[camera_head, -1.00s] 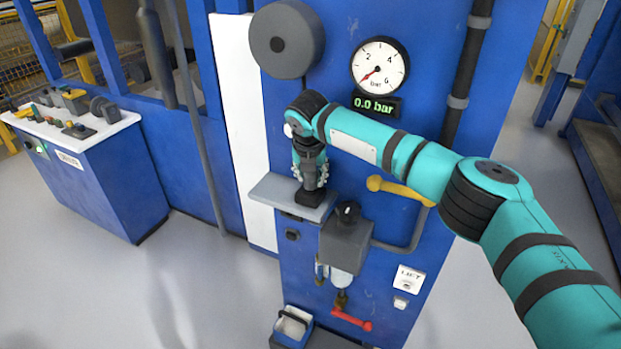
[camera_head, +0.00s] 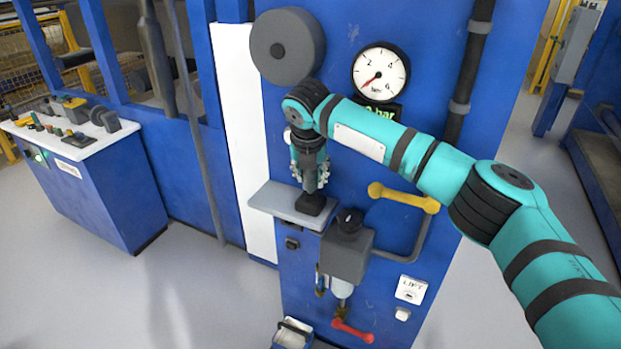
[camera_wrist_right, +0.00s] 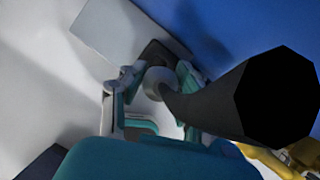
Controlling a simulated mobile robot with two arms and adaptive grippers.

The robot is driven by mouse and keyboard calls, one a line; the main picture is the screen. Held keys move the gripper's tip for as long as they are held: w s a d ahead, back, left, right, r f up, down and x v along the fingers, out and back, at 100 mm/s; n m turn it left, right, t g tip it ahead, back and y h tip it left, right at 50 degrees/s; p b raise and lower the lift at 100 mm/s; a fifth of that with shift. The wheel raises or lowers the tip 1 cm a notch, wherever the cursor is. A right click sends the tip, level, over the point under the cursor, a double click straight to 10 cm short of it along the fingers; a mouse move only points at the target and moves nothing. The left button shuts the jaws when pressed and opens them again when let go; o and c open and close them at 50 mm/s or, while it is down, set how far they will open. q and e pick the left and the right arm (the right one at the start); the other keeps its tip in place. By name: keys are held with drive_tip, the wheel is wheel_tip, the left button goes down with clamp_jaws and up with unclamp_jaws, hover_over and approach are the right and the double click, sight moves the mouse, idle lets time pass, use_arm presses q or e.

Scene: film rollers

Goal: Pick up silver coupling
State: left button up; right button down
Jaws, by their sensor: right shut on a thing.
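My right gripper (camera_head: 311,184) is above the grey shelf (camera_head: 266,197) on the blue column, over a black block (camera_head: 311,204) that stands on the shelf. In the right wrist view, the gripper (camera_wrist_right: 152,84) is shut on a rounded grey piece, which looks like the silver coupling (camera_wrist_right: 158,77). A dark tapered hose-like part (camera_wrist_right: 205,103) runs from it toward the camera. The black block (camera_wrist_right: 155,53) shows just beyond the coupling; I cannot tell whether they touch. In the head view the fingers hide the coupling. My left gripper is not in view.
A pressure gauge (camera_head: 381,72) and a dark grey round drum (camera_head: 288,46) are on the column. A yellow handle (camera_head: 404,198), a grey valve box (camera_head: 347,247) and a red handle (camera_head: 352,331) sit below. A control desk (camera_head: 100,190) stands at left.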

drive_tip(key=s+r+b, duration=0.1)
drive_tip(key=s+b, duration=0.1)
drive_tip(key=s, duration=1.2)
drive_tip(key=shift+a+r+b, duration=0.2)
drive_tip(key=shift+a+b, duration=0.15)
drive_tip(key=shift+a, duration=0.05)
